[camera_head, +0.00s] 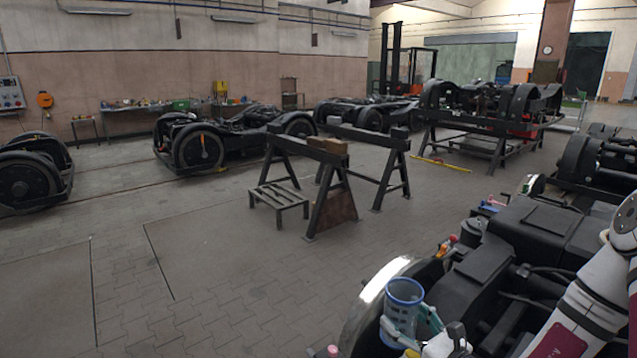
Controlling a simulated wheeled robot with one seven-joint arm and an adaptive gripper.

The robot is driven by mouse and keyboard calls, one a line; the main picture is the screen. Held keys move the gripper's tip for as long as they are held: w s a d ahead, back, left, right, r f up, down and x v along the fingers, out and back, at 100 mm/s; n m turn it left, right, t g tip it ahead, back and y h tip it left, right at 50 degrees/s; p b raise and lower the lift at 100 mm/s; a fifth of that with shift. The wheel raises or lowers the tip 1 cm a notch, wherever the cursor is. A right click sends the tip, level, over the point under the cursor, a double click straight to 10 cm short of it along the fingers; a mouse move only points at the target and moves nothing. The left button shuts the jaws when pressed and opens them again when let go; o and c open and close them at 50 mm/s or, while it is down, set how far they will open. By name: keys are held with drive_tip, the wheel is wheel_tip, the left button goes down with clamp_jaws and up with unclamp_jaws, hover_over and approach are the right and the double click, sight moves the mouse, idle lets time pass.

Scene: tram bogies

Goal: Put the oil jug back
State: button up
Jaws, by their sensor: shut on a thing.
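The oil jug (402,302) is a blue-rimmed, see-through vessel at the lower middle right, upright with its open top toward me. My gripper (411,327) has its teal fingers on either side of the jug and is shut on it. The jug is in front of a black bogie (490,265) and its bright steel wheel rim (372,292). The picture does not show clearly whether the jug's base touches anything. Its lower part is partly covered by the fingers.
Small red and yellow items (447,244) and blue ones (490,204) are on the near bogie. Trestles (333,183) and a low slatted stand (279,197) are mid-floor. More bogies (200,146) stand behind. Paved floor at left front is clear. A bench (150,106) lines the back wall.

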drive_tip(key=s+d+f+m+t+h+b, duration=0.1)
drive_tip(key=s+d+f+b, duration=0.1)
drive_tip(key=d+f+b, duration=0.8)
drive_tip(key=s+d+f+m+h+b, duration=0.1)
drive_tip(key=s+d+f+h+b, duration=0.2)
drive_tip(key=f+b, duration=0.75)
drive_tip(key=s+d+f+m+t+b, duration=0.15)
drive_tip(key=d+f+b, duration=0.5)
drive_tip(key=f, duration=0.95)
drive_tip(key=shift+n+g, duration=0.35)
drive_tip(key=shift+g, duration=0.1)
drive_tip(key=w+d+f+b, duration=0.1)
drive_tip(key=w, duration=0.3)
drive_tip(key=w+d+f+b, duration=0.2)
drive_tip(key=w, duration=0.3)
drive_tip(key=w+d+f+b, duration=0.1)
drive_tip(key=w+d, duration=0.1)
drive_tip(key=w, duration=0.3)
drive_tip(key=shift+w+d+f+b, duration=0.15)
drive_tip(key=shift+d+f+b, duration=0.1)
drive_tip(key=shift+b, duration=0.15)
drive_tip(key=shift+f, duration=0.25)
